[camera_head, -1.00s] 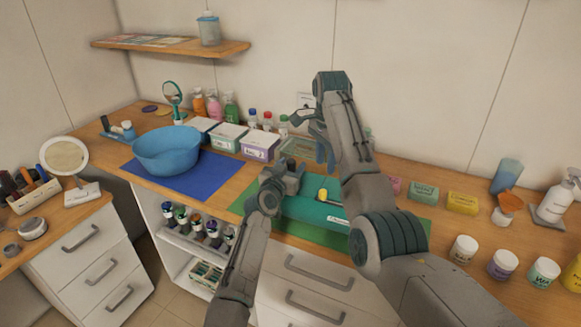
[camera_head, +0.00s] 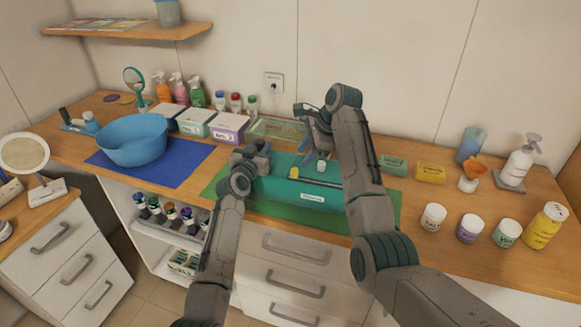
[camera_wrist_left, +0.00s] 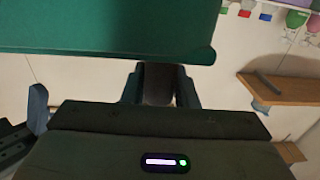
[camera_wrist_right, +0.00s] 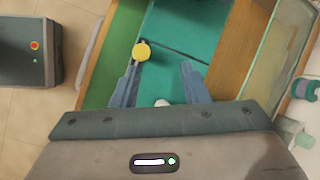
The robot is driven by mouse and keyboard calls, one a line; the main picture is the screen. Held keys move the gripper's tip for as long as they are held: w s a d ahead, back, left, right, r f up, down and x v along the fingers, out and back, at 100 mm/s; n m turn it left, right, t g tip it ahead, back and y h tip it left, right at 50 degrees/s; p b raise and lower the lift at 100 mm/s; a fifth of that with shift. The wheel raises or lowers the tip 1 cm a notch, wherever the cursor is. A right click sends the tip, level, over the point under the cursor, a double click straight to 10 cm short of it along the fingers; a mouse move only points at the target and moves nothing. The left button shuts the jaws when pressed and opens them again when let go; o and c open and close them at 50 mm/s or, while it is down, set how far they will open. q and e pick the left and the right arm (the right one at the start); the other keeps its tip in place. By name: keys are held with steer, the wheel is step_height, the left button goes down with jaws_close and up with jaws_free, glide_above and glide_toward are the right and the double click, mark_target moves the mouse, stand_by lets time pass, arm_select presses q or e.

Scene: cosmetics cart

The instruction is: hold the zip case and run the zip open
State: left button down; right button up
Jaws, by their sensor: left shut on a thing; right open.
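The teal zip case (camera_head: 285,192) lies on the green mat, with a white label on its front and a dark zip line along its top. My left gripper (camera_head: 262,163) is shut on the case's left end; the left wrist view shows the case's teal side (camera_wrist_left: 110,28) above the fingers (camera_wrist_left: 157,85). My right gripper (camera_head: 320,150) is open above the case, fingers pointing down. In the right wrist view, a round yellow zip pull (camera_wrist_right: 142,51) sits just ahead of the left finger of the open gripper (camera_wrist_right: 158,80), not between the fingers. A small white thing (camera_wrist_right: 161,102) shows between them.
A clear tray (camera_head: 280,129) and white boxes (camera_head: 229,127) stand behind the case. A blue bowl (camera_head: 133,138) is on the blue mat (camera_head: 170,172) at left. Yellow (camera_head: 430,171) and green blocks and several jars (camera_head: 433,217) stand at right. Green mat (camera_head: 275,212) is bare in front.

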mark_target(297, 170)
steer(key=d+f+m+t+y, duration=0.1)
steer(key=s+d+f+m+y, duration=0.1)
steer(key=d+m+y, duration=0.1)
steer(key=shift+s+d+t, duration=0.15)
steer(key=shift+d+t, duration=0.05)
steer(key=shift+t, duration=0.2)
steer(key=s+d+r+m+t+y, duration=0.2)
steer(key=s+d+m+y, duration=0.1)
steer(key=s+m+y, duration=0.15)
steer(key=shift+h, duration=0.25)
steer(key=x, duration=1.1)
steer(key=shift+a+f, duration=0.15)
steer(key=shift+f, duration=0.15)
steer(key=shift+c, duration=0.2)
jaws_close()
